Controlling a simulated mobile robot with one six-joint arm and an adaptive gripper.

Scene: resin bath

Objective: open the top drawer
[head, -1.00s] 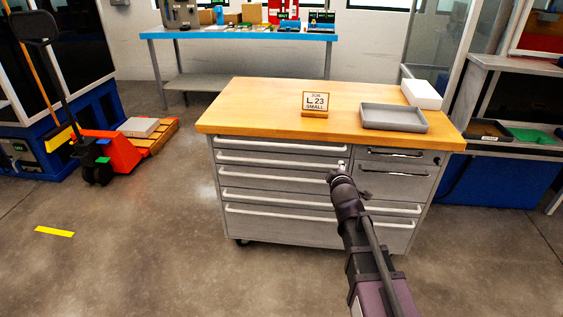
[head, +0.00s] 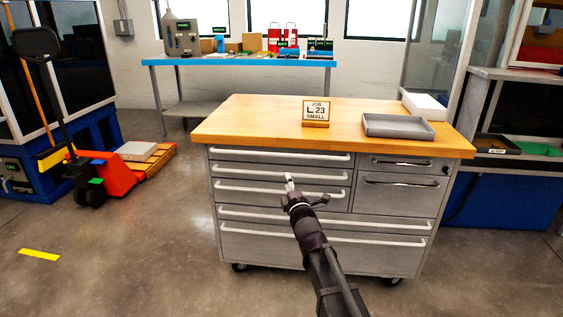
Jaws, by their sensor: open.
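The grey drawer cabinet (head: 328,206) stands ahead of me under a wooden top. Its top left drawer has a long white bar handle (head: 280,155) and looks closed. A second, smaller top drawer with a dark-edged handle (head: 400,163) is on the right, also closed. My gripper (head: 289,180) is open and in front of the left drawers, appearing over the second handle down, a little below the top left handle. Whether it touches the cabinet front cannot be told. My arm hides parts of the lower drawers.
On the wooden top (head: 250,120) are a job sign (head: 317,111), a grey tray (head: 397,127) and a white box (head: 424,104). A red pallet truck (head: 104,175) is on the left.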

